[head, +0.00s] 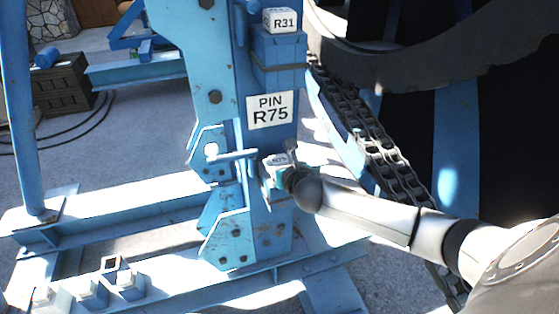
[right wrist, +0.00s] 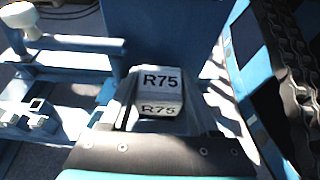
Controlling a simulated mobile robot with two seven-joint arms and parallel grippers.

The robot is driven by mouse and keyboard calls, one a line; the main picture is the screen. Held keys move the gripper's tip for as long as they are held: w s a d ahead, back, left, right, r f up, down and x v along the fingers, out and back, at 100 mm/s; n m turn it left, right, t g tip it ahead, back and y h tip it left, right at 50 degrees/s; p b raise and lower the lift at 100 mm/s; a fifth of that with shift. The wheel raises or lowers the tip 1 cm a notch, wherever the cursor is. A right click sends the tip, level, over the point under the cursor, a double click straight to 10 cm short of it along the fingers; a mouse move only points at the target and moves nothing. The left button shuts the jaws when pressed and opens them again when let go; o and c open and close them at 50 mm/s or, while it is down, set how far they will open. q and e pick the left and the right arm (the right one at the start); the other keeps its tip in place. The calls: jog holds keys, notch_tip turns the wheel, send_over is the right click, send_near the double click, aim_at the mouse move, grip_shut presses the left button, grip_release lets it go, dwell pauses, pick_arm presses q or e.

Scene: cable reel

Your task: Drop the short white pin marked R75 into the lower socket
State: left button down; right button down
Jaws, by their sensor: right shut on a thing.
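The short white pin marked R75 (head: 277,160) is below the PIN R75 sign (head: 270,109) on the blue post (head: 213,97). In the right wrist view the pin's white head (right wrist: 161,82) shows R75 on its top and near face. My right gripper (head: 283,172) is shut on the pin, with a finger on each side of the head. The pin's lower part is hidden, and I cannot tell whether it sits inside the lower socket or above it. The socket's mouth is hidden. My left gripper is not in view.
A white block marked R31 (head: 281,20) tops the blue holder above the sign. A horizontal handle bar (head: 232,155) sticks out just left of the pin. A chain (head: 375,140) and the big reel stand close on the right. Several white-topped blocks (head: 92,290) stand lower left.

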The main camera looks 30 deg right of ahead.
jog(key=shift+f, duration=0.2)
dwell(0.8)
jog(key=shift+f, duration=0.15)
jog(key=shift+f, duration=0.4)
jog(key=shift+p, duration=0.35)
dwell(0.6)
jog(key=shift+c, duration=2)
grip_release()
jog(key=o, duration=0.4)
jog(key=shift+c, duration=0.2)
